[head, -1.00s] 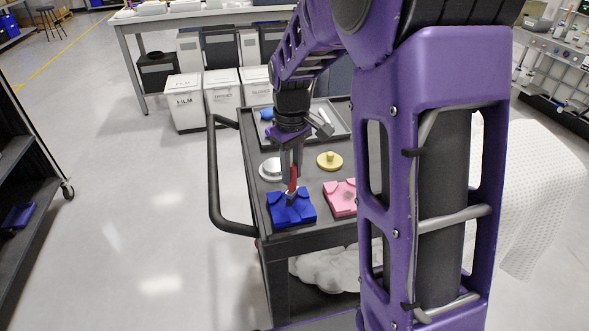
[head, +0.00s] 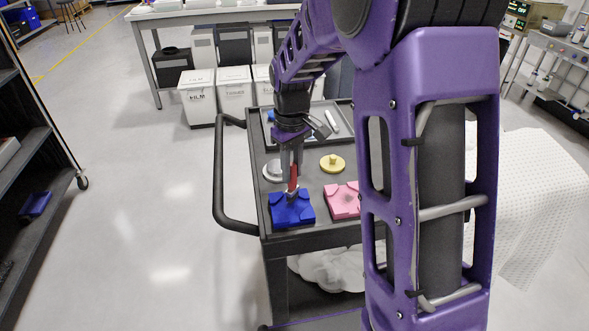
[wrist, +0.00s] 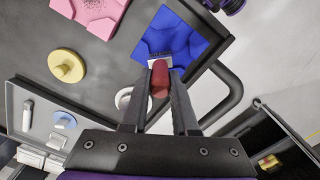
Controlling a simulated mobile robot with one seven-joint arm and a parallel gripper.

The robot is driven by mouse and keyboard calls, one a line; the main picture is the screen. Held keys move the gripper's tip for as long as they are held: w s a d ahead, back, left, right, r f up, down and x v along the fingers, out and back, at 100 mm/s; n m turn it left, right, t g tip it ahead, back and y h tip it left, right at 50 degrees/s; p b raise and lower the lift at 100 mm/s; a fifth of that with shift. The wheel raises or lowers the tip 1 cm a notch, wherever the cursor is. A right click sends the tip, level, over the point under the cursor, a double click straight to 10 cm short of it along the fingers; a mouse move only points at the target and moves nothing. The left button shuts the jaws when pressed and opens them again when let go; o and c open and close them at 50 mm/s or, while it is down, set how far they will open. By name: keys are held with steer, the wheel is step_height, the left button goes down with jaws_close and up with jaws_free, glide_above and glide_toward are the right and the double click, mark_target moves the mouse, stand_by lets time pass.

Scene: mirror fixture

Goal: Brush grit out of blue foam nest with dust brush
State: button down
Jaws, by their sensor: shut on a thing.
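The blue foam nest (head: 292,212) lies at the front left of the dark cart top, and it shows at the top of the wrist view (wrist: 196,42). My gripper (head: 290,178) is shut on the dust brush (wrist: 159,80), whose red handle sits between the fingers. The brush's pale head (wrist: 157,62) is at the near edge of the nest's hollow, over or touching the foam; I cannot tell which. Any grit in the blue nest is too small to make out or hidden.
A pink foam nest (head: 341,201) with grey specks (wrist: 93,4) lies right of the blue one. A yellow knobbed disc (head: 332,163) and a silver round piece (head: 272,171) stand behind. A grey tray (head: 340,130) is farther back. The cart's handle (head: 219,185) is at left.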

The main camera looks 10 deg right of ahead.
step_height(320, 180, up, 2)
steer(key=shift+s+r+p, duration=0.1)
steer(key=shift+s+p, duration=0.05)
steer(key=shift+p, duration=0.15)
steer(key=shift+r+p, duration=1.65)
steer(key=shift+r, duration=0.85)
steer(key=shift+a, duration=0.1)
